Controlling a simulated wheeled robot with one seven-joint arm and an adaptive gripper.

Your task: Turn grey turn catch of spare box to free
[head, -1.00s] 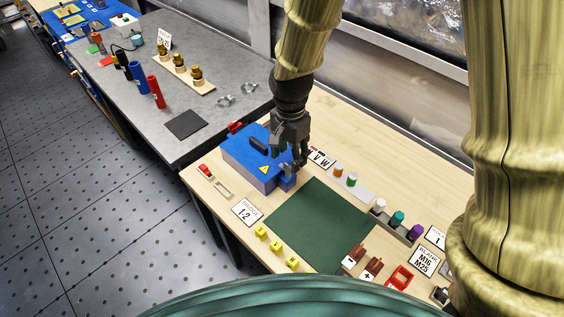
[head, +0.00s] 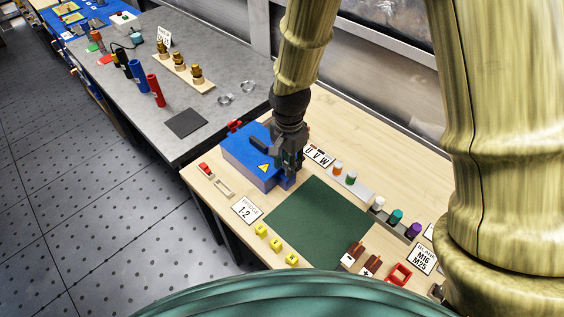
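The spare box is most likely the blue box (head: 240,157) with a yellow warning triangle, at the far left part of the wooden bench. My gripper (head: 283,163) is over the right side of this box, pointing down, with its fingers at or very near the box's right front corner. A dark shape over the lid, where a dark bar shows in the earlier view, merges with my gripper. I cannot tell the finger gap or any contact. The grey turn catch cannot be made out; my gripper covers that corner.
A green mat (head: 318,225) lies right of the box. A U V W label (head: 319,156) and a strip with coloured plugs (head: 350,180) stand close behind. A red-and-white part (head: 216,180) lies at the left edge. A grey bench (head: 215,120) adjoins at the left.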

